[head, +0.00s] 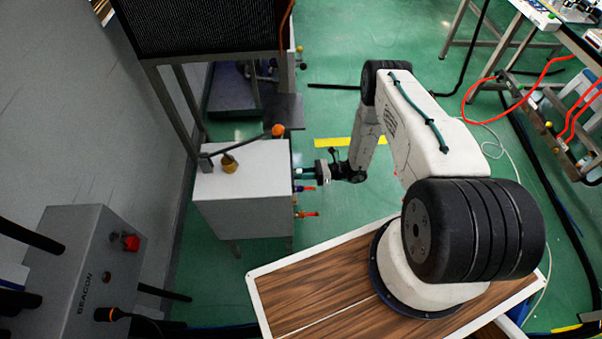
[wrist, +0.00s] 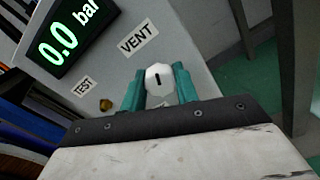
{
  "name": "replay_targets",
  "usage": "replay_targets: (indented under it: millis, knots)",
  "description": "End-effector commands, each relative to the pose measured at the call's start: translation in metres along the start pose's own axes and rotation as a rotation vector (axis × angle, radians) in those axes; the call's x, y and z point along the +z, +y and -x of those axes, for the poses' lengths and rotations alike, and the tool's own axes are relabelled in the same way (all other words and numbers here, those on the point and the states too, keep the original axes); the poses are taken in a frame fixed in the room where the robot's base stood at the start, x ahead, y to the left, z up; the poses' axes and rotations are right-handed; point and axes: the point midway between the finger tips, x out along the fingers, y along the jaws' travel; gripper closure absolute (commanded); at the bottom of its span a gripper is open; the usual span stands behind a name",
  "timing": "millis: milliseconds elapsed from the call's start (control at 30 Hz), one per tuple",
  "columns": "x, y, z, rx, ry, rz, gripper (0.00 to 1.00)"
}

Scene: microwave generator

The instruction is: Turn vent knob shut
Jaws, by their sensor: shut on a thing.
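The vent knob (wrist: 158,82) is a white, faceted knob with a short black mark, below the VENT label (wrist: 138,40) in the wrist view. My gripper (wrist: 160,88) has its two teal fingers on either side of the knob and is shut on it. In the head view my gripper (head: 306,173) reaches the right side of a white box (head: 240,190). The knob itself is hard to make out there.
A green display (wrist: 68,38) reads 0.0 bar beside the VENT label. A brass fitting (wrist: 106,104) sits near the TEST label (wrist: 85,87). Red fittings (head: 308,214) stick out of the box below my gripper. A BEACON cabinet (head: 85,270) stands at lower left.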

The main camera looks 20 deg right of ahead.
Motion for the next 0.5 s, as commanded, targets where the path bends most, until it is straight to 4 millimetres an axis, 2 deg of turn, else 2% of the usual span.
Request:
replay_targets:
  millis: [500]
  knots:
    - [0.0006,-0.0014,0.0011,-0.003,-0.001,-0.485,0.93]
